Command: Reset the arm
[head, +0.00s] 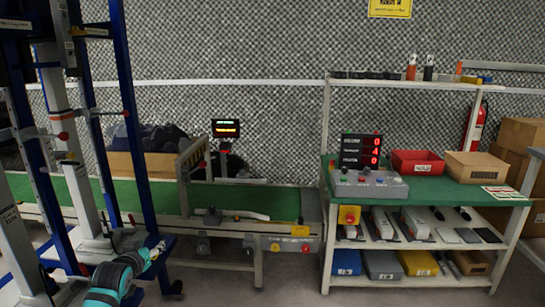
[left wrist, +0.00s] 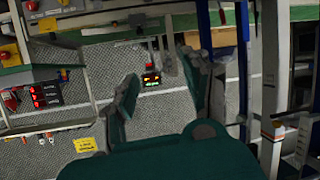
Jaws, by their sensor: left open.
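My left arm (head: 112,282), teal and dark grey, comes in at the bottom left of the head view. Its left gripper (head: 156,251) is small there, beside the blue posts of a tall frame. In the left wrist view the two fingers of the left gripper (left wrist: 160,75) stand apart with nothing between them. The picture in that view is turned over. My right gripper is in neither view.
A tall blue-and-grey frame (head: 122,110) stands close at the left. Behind it runs a green conveyor (head: 157,197). A workbench (head: 450,197) with a control box (head: 368,185), a red bin (head: 417,163) and a cardboard box (head: 475,167) stands right. Floor shows between.

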